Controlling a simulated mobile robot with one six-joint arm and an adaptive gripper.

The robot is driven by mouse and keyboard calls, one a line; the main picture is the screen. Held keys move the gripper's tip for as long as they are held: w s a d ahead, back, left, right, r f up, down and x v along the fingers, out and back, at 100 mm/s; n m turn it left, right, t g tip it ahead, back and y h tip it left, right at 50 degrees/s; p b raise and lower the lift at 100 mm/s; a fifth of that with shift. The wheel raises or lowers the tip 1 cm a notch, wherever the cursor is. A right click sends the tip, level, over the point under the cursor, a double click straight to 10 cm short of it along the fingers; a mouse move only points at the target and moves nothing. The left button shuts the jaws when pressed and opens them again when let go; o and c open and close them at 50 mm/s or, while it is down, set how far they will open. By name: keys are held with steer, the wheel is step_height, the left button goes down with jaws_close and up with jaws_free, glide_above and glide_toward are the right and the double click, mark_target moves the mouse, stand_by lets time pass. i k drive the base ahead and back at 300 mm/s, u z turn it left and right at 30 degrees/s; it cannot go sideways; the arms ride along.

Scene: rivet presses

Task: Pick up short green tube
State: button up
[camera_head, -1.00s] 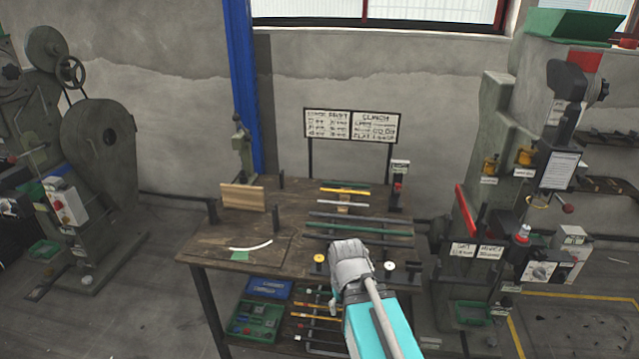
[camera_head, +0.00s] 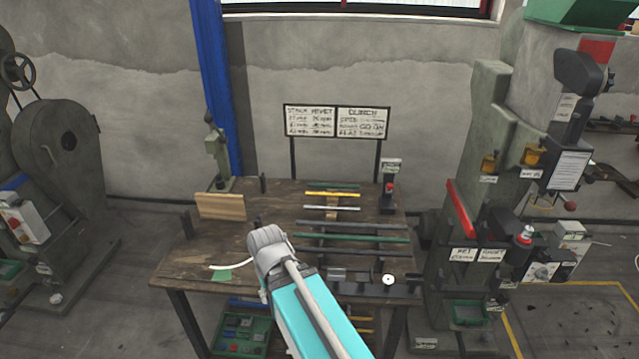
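A short dark green tube (camera_head: 345,186) lies at the back of the wooden table (camera_head: 185,262), behind a yellow tube (camera_head: 333,194) and a pale tube (camera_head: 332,208). A longer green tube (camera_head: 365,239) lies nearer the front, between dark bars. The grey end of my arm, with my gripper (camera_head: 266,238), is over the table, left of the tubes and in front of the wooden block. It is apart from the short green tube. My gripper's fingers cannot be made out from behind, and nothing held is visible.
A wooden block (camera_head: 221,206) stands back left, with a white curved strip (camera_head: 234,265) and green patch (camera_head: 221,276) in front. A sign board (camera_head: 336,121) stands behind the table. A large press (camera_head: 485,180) flanks the right side.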

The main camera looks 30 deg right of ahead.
mark_target(331, 188)
steer(key=z, duration=0.3)
steer(key=i, duration=0.9)
steer(key=z, duration=0.8)
